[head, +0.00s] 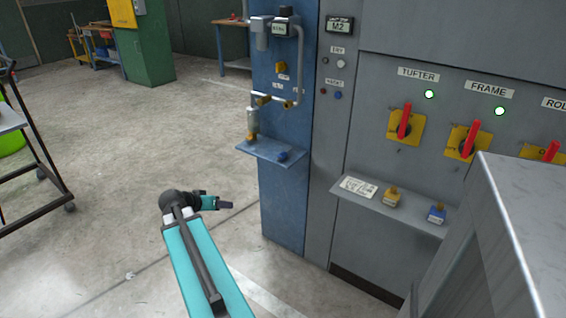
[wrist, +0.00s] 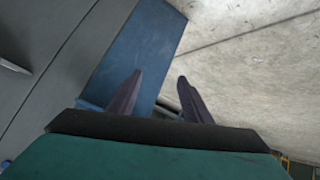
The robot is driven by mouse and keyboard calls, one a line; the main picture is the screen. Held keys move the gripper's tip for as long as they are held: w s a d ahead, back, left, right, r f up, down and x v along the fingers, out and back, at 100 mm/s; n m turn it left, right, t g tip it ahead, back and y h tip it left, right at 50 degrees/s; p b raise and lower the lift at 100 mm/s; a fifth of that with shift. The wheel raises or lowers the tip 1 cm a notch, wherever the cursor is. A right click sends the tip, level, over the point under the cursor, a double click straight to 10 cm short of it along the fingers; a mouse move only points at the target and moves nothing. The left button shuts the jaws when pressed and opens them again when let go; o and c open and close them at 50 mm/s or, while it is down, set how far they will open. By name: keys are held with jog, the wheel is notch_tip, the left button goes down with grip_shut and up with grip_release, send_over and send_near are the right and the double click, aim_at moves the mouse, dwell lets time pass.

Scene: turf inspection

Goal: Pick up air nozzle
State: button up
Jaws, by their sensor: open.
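I cannot clearly identify the air nozzle. On the blue column, a small blue shelf (head: 270,151) carries a dark blue piece (head: 283,155) at its right and a brass-coloured piece (head: 251,138) at its left, below a grey cylinder (head: 252,121); either piece is too small to name surely. My gripper (head: 226,205) is in front of the column, lower than the shelf and to its left, apart from both. In the wrist view my gripper (wrist: 160,76) has its two dark fingers spread with nothing between them. No nozzle shows clearly in the wrist view.
Pipes and a valve (head: 277,103) stick out above the shelf. To the right stands a grey panel with red switches (head: 404,121) and a shelf (head: 414,210) with yellow and blue items. A grey cabinet (head: 520,230) is at lower right.

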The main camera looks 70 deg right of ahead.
jog(key=s+d+r+m+g+h+b, duration=0.1)
jog(key=s+d+r+m+h+b, duration=0.15)
jog(key=s+d+r, duration=0.45)
jog(key=m+g+h+b, duration=0.1)
jog(key=m, duration=0.2)
send_near(280, 156)
jog(key=v, duration=0.4)
jog(key=shift+w+d+f, duration=0.1)
jog(key=shift+w+d, duration=0.05)
jog(key=shift+d, duration=0.15)
jog(key=x, duration=0.7)
jog(key=shift+d+f+b, duration=0.2)
jog(key=shift+d+b, duration=0.1)
jog(key=shift+s+d+f, duration=0.15)
jog(key=shift+s+d, duration=0.05)
jog(key=shift+d, duration=0.2)
jog(key=shift+x, duration=2.6)
jog(key=shift+s, duration=0.2)
